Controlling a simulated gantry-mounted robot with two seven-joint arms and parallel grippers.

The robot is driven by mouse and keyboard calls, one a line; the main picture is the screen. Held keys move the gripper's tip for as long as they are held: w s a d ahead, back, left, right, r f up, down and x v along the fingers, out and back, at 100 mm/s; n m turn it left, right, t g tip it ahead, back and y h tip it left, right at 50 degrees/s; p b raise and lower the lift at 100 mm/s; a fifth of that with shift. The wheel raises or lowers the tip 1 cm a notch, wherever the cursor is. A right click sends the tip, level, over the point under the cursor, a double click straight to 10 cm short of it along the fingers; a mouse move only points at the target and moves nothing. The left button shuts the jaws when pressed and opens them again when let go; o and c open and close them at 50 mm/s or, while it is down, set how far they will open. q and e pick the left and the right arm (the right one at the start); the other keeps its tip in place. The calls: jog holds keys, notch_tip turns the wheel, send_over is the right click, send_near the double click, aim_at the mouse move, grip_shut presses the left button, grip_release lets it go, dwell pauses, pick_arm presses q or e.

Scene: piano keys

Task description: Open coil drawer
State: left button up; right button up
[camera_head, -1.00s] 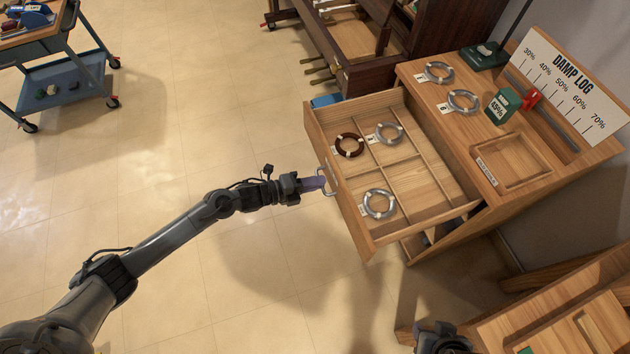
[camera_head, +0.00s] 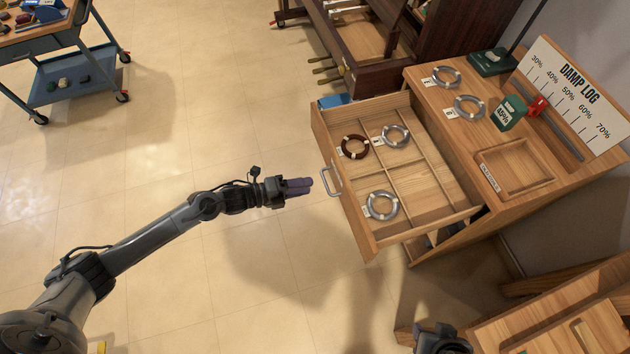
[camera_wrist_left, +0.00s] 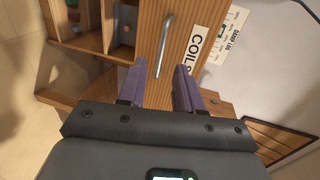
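The coil drawer (camera_head: 345,222) is pulled well out of the wooden cabinet, and its divided inside shows. One dark brown coil (camera_head: 355,146) and two silver coils (camera_head: 396,136) lie in its compartments. Its metal handle (camera_head: 333,180) is on the front panel. My left gripper (camera_head: 299,186) is in front of the handle, apart from it. In the left wrist view its purple fingers (camera_wrist_left: 161,85) are spread with nothing between them, and the handle (camera_wrist_left: 164,48) and a "COIL" label (camera_wrist_left: 194,50) show beyond. My right gripper (camera_head: 440,340) is partly in view at the bottom edge; its fingers cannot be made out.
The cabinet top holds two silver coils (camera_head: 468,107), a green 45% block (camera_head: 508,113), a shallow tray (camera_head: 516,165) and a damp log board (camera_head: 575,90). A wooden bench (camera_head: 550,325) is at bottom right. Open floor lies left of the drawer.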

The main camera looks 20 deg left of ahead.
pick_arm(q)
jog(key=shift+p+v, duration=0.45)
jog(key=shift+v, duration=2.1)
